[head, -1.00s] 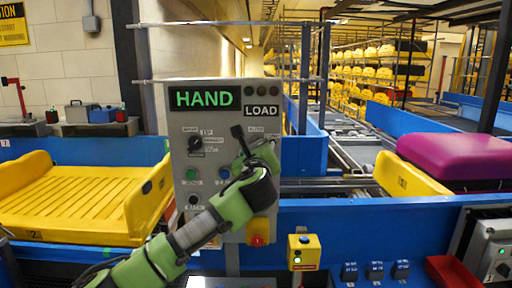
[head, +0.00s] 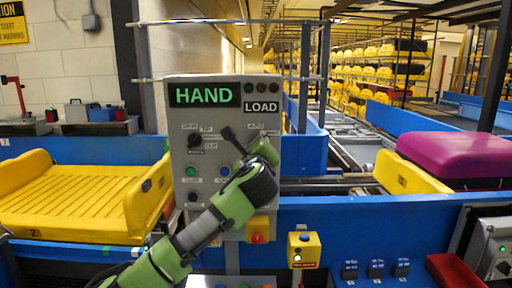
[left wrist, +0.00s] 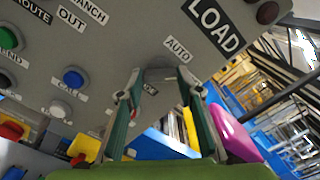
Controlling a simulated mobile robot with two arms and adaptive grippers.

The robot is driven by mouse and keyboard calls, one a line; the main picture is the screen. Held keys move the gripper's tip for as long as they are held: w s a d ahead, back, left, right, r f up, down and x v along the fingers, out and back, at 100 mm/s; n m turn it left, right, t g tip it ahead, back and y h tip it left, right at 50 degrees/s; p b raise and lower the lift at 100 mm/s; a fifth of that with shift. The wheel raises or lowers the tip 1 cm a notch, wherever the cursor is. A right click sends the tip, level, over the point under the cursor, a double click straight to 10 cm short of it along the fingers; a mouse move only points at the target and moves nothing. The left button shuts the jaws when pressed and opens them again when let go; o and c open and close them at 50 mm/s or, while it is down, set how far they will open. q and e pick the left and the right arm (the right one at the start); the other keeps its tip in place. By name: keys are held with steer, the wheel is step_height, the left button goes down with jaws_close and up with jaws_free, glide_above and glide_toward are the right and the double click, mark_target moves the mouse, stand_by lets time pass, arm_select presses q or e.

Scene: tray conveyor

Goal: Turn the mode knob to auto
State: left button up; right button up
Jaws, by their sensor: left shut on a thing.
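The grey control panel (head: 180,150) stands upright in the head view, with a green HAND display (head: 203,95) and a LOAD sign (head: 261,106). My left gripper (head: 266,146) is at the panel's right side, just below the AUTO label (head: 256,126). In the left wrist view its two fingers (left wrist: 160,84) are closed in on the mode knob (left wrist: 160,73), one on each side. The AUTO label (left wrist: 177,49) is beside it. The knob's pointer direction is hard to tell, and the gripper hides the knob in the head view. My right gripper is not in view.
Another black selector (head: 195,141) and a green button (head: 192,171) are on the panel's left. A blue button (left wrist: 74,79) is near the fingers. A red emergency button (head: 257,238) sits low on the panel. A yellow tray (head: 80,200) lies left; a purple case (head: 455,160) lies right.

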arm_select(q)
steer(key=shift+f+n+b, duration=0.1)
steer(key=shift+n+b, duration=1)
steer(key=shift+n, duration=3.3)
steer(key=o, duration=1.1)
steer(key=s, duration=1.2)
